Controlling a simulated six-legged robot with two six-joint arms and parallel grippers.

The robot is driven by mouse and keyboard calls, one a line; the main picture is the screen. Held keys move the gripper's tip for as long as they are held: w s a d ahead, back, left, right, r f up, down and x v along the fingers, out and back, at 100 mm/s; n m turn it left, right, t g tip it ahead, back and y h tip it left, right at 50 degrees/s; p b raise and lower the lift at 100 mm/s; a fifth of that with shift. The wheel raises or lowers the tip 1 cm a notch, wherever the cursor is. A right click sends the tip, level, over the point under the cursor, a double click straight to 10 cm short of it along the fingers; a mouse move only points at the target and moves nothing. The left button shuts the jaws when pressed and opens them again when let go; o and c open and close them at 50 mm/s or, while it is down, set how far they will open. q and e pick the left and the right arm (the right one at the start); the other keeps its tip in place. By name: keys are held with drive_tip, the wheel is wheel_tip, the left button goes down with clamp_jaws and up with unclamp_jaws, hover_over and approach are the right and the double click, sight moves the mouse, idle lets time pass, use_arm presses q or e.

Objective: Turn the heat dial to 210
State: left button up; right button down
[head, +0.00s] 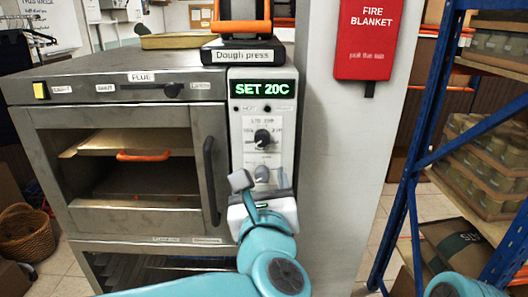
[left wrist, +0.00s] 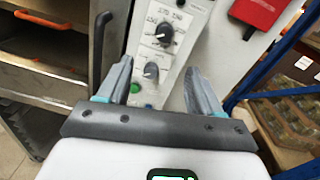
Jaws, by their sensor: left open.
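The oven's control panel (head: 282,118) carries a green display (head: 262,89) reading "SET 20C". Below it is a black upper dial (head: 263,136) with a printed scale too small to read surely; it also shows in the left wrist view (left wrist: 165,34). A grey lower dial (head: 262,173) sits beneath it, and in the left wrist view (left wrist: 151,71) it appears between my fingers. My left gripper (head: 260,182) is open and empty in front of the lower panel, its fingers spread either side of the lower dial. Contact cannot be told. My right gripper is out of view.
The oven door handle (head: 211,180) stands just left of the panel. A dough press (head: 241,50) sits on the oven. A fire blanket (head: 368,38) hangs on the pillar to the right. A blue rack (head: 420,150) with jars stands at far right.

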sight(263, 141)
use_arm(q)
drive_tip(key=w+p, duration=0.6)
drive_tip(key=w, duration=0.9)
drive_tip(key=shift+r, duration=0.1)
drive_tip(key=shift+w+d, duration=0.2)
drive_tip(key=shift+w, duration=0.25)
drive_tip(key=shift+s, duration=0.15)
drive_tip(key=shift+a, duration=0.1)
drive_tip(key=shift+c, duration=0.6)
drive_tip(key=c, duration=0.9)
